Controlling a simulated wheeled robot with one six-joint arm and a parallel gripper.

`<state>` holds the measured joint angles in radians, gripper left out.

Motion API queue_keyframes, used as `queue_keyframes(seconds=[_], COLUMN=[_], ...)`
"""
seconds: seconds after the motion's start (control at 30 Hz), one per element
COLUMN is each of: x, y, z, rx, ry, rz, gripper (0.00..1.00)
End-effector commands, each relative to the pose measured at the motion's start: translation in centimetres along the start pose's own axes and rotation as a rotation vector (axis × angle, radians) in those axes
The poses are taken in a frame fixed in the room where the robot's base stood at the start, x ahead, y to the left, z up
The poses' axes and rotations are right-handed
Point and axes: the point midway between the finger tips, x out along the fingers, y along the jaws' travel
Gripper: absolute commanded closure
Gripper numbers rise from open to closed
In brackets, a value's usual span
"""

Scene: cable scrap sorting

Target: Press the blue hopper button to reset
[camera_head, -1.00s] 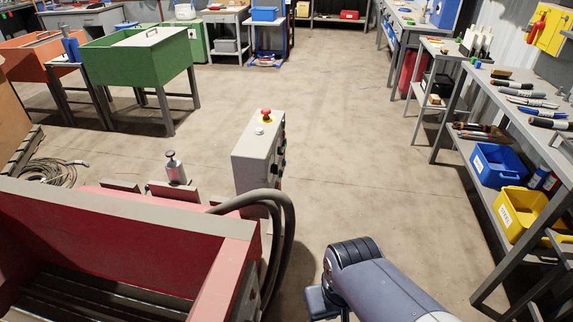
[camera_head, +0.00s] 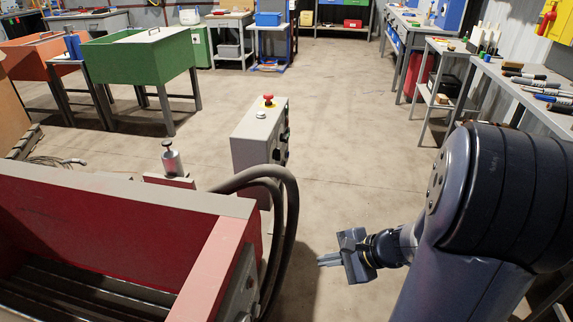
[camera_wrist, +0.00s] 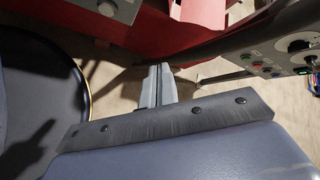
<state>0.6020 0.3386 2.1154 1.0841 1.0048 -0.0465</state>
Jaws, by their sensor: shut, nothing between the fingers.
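My gripper (camera_head: 322,260) is shut and empty, held over open floor to the right of the red hopper (camera_head: 120,200). In the wrist view its fingers (camera_wrist: 160,72) point toward the hopper's red side and are apart from it. A grey panel (camera_head: 240,300) on the hopper's right side is seen edge-on in the head view. In the wrist view part of a grey panel (camera_wrist: 122,8) with a round fitting shows at the top edge, cut off; I cannot make out a blue button on it.
A grey control box (camera_head: 262,135) with a red mushroom button stands beyond the hopper. In the wrist view a control box (camera_wrist: 285,50) carries small coloured buttons and a dial. Thick dark hoses (camera_head: 285,215) arch between hopper and gripper. A workbench (camera_head: 510,90) stands at right.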

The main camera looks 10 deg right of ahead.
Motion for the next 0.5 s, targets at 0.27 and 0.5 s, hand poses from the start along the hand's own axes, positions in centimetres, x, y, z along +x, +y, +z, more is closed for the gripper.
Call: queue_keyframes(seconds=[0.27, 0.5], x=[-0.5, -3.8], y=[1.7, 5.6], z=[-19.1, -28.9], rx=[0.558, 0.802], ry=[0.115, 0.211], rz=[-0.545, -0.846], gripper=[1.0, 1.0])
